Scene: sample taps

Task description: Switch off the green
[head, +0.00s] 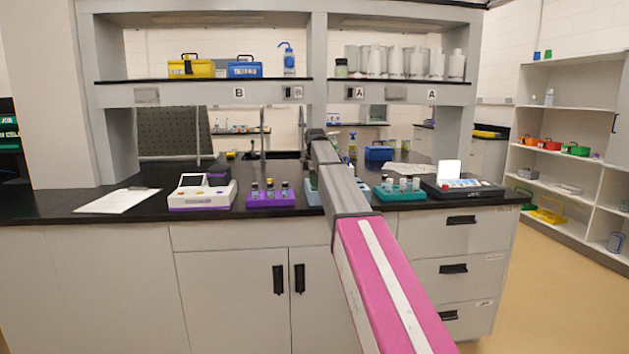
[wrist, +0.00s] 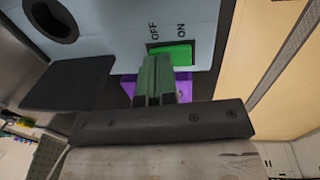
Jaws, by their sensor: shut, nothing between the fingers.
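In the wrist view a pale blue panel (wrist: 110,40) carries a green switch (wrist: 182,54) in a dark frame, with the printed words OFF to the left and ON to the right above it. My gripper (wrist: 159,62) is shut and empty, with its greenish fingertips at the lower edge of the switch. The fingers cover part of the switch. I cannot tell whether they touch it or which way it is set. A purple piece (wrist: 190,89) shows behind the fingers. In the head view my arm hides the gripper and the switch.
In the head view a purple rack (head: 270,199) and a white device (head: 202,194) stand left of my arm on the black bench. A teal rack (head: 398,193) and a black-based device (head: 462,188) stand right. A shelf (head: 230,80) spans above the bench.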

